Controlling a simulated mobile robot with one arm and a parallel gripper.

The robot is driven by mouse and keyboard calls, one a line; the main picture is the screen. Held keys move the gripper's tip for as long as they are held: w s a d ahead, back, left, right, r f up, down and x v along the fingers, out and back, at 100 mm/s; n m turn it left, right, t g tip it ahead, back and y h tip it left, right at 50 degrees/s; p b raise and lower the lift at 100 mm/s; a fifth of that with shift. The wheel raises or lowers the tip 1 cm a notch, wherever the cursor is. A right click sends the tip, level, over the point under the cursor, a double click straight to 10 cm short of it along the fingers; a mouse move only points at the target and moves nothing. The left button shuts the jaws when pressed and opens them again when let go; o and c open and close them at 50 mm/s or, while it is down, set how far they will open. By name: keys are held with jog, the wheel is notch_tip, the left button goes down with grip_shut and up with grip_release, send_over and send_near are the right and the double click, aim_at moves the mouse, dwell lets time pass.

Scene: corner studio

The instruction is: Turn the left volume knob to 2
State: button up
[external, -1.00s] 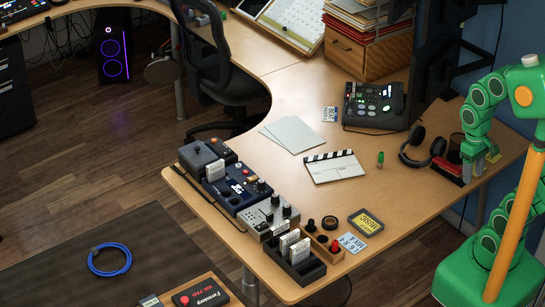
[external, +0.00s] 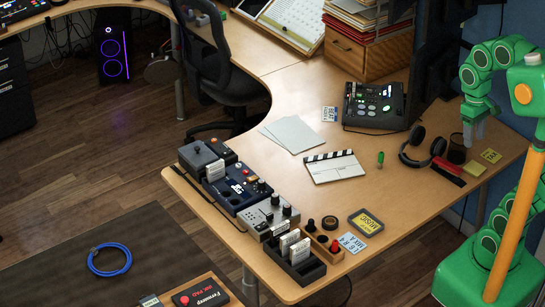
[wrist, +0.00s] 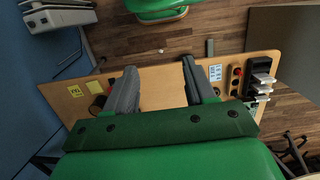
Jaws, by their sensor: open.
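A grey box with black knobs (external: 270,225) stands in the row of gear along the near left edge of the desk. Its knob markings are too small to read, so I cannot tell which is the left volume knob or where it points. My gripper (external: 474,138) is over the right end of the desk, far from the grey box. In the wrist view my gripper (wrist: 160,88) is open, with nothing between its two grey fingers.
Headphones (external: 424,148), a dark cup (external: 456,150) and a flat red object (external: 449,173) are close to my gripper. A clapperboard (external: 334,167) and a black device with buttons (external: 374,105) occupy mid-desk. A dark rack with white cards (external: 296,268) adjoins the grey box.

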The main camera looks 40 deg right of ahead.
jog(key=w+a+r+n, duration=0.1)
jog(key=w+a+r, duration=0.1)
jog(key=w, duration=0.5)
jog(key=w+a+r, duration=0.2)
jog(key=w+r, duration=0.1)
jog(key=w, duration=0.4)
jog(key=n+t, duration=0.2)
jog(key=n, duration=0.4)
send_over(287, 205)
notch_tip(287, 205, down, 6)
notch_tip(287, 205, down, 31)
jog(key=shift+s+a+r, duration=0.1)
jog(key=shift+s+r, duration=0.05)
jog(key=shift+r, duration=0.05)
jog(key=shift+f, duration=4.25)
jog(key=shift+c, duration=0.4)
jog(key=shift+m, duration=0.3)
grip_shut()
